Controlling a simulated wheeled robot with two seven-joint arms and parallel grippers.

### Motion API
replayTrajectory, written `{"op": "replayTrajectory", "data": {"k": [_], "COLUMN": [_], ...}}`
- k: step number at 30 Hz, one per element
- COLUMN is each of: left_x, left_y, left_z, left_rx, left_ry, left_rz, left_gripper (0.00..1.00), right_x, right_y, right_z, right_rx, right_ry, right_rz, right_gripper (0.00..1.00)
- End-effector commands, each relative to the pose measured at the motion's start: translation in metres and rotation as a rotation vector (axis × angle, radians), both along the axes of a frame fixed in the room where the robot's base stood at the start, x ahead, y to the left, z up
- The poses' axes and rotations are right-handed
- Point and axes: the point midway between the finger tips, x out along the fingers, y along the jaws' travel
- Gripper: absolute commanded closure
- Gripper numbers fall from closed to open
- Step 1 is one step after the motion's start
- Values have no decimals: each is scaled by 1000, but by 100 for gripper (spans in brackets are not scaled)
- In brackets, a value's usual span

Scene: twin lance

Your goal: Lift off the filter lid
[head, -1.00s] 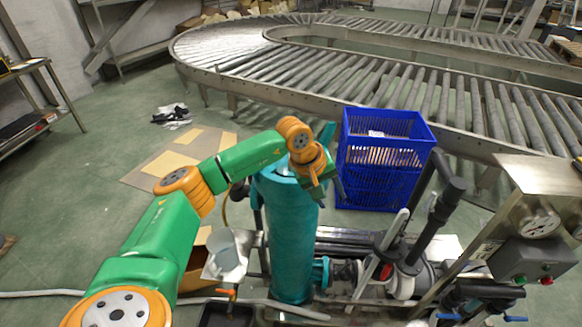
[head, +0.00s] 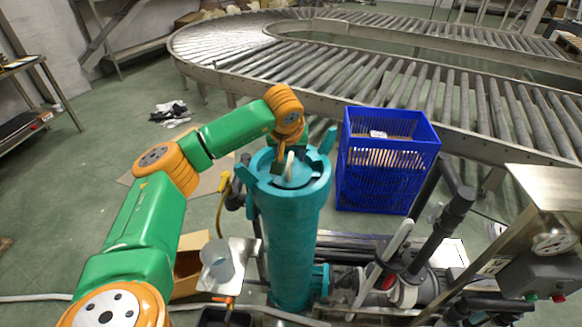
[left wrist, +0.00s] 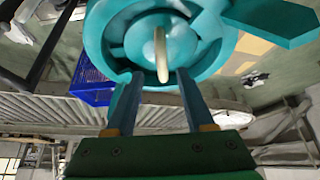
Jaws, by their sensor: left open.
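The teal filter housing (head: 290,235) stands upright in the middle of the head view. Its round teal lid (head: 308,172) sits on top and has a pale upright handle (head: 289,165). In the left wrist view the handle (left wrist: 161,55) rises from the middle of the lid (left wrist: 200,30). My left gripper (head: 281,164) is over the lid, close by the handle. In the left wrist view its two fingers (left wrist: 155,92) are apart, with the handle's end between or just beyond their tips. I cannot tell whether they touch it. My right gripper is not in view.
A blue crate (head: 375,185) stands right of the housing. Pipes and a pump (head: 400,285) lie to the right, with a steel control box (head: 545,200) beyond. A roller conveyor (head: 330,65) runs behind.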

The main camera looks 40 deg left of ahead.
Motion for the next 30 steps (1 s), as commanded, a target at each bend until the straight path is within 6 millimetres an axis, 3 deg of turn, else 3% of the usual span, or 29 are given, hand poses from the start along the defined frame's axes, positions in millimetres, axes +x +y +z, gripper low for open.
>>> {"op": "replayTrajectory", "data": {"k": [6,10,16,17,21,23,30], "left_x": [19,27,27,27,27,27,27], "left_y": [17,21,22,22,21,21,21], "left_z": [-26,-44,-47,-47,-47,-47,-47], "left_rx": [-2,-2,-1,-1,-2,-2,-2], "left_ry": [4,1,0,0,0,0,-1], "left_rz": [4,0,0,0,0,0,0], "left_gripper": [47,47,47,49,87,100,100], "right_x": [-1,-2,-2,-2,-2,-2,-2], "right_y": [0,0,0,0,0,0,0], "right_z": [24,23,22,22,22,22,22], "right_rx": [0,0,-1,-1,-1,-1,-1], "right_ry": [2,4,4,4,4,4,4], "right_rz": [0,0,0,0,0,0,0], "right_gripper": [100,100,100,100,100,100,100]}}
